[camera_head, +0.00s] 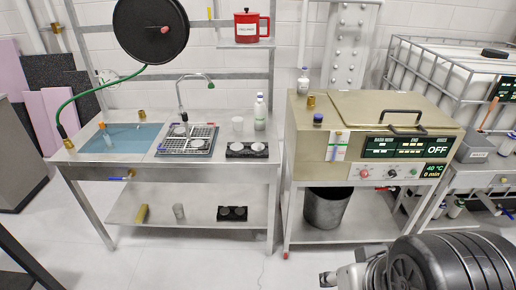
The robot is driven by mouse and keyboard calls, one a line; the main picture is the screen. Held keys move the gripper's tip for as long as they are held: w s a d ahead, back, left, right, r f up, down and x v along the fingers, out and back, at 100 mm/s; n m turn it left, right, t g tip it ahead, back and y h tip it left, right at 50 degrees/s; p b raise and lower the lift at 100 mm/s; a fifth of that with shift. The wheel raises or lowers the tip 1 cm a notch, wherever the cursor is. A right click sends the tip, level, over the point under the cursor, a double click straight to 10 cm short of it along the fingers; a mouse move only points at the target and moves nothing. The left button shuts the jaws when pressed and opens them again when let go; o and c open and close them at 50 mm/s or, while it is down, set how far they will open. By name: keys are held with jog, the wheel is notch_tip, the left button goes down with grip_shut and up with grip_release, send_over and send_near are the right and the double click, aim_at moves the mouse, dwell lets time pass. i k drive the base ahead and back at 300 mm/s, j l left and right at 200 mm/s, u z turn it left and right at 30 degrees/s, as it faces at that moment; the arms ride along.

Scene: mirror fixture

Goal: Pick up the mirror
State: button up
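No piece is clearly marked as the mirror. Two pale round discs, possibly mirrors, sit side by side in a black holder (247,156) on the steel bench, one on the left (234,147) and one on the right (258,147). More pale round pieces (197,143) lie in a wire rack over a basin left of the holder. A second black holder (232,214) with two dark round spots is on the lower shelf. My gripper cannot be made out; a dark ribbed part of my own body fills the lower right corner.
A white bottle (260,112) and white cup (238,125) stand behind the holder. A tap (180,95) rises behind the rack; a blue-green basin (122,138) is left. A lidded bath machine (370,125) stands right, a bucket (326,207) below. Floor in front is mostly clear.

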aim_at(236, 147)
jog(key=i+j, duration=1.9)
jog(key=i, duration=0.25)
jog(key=l+z, duration=0.05)
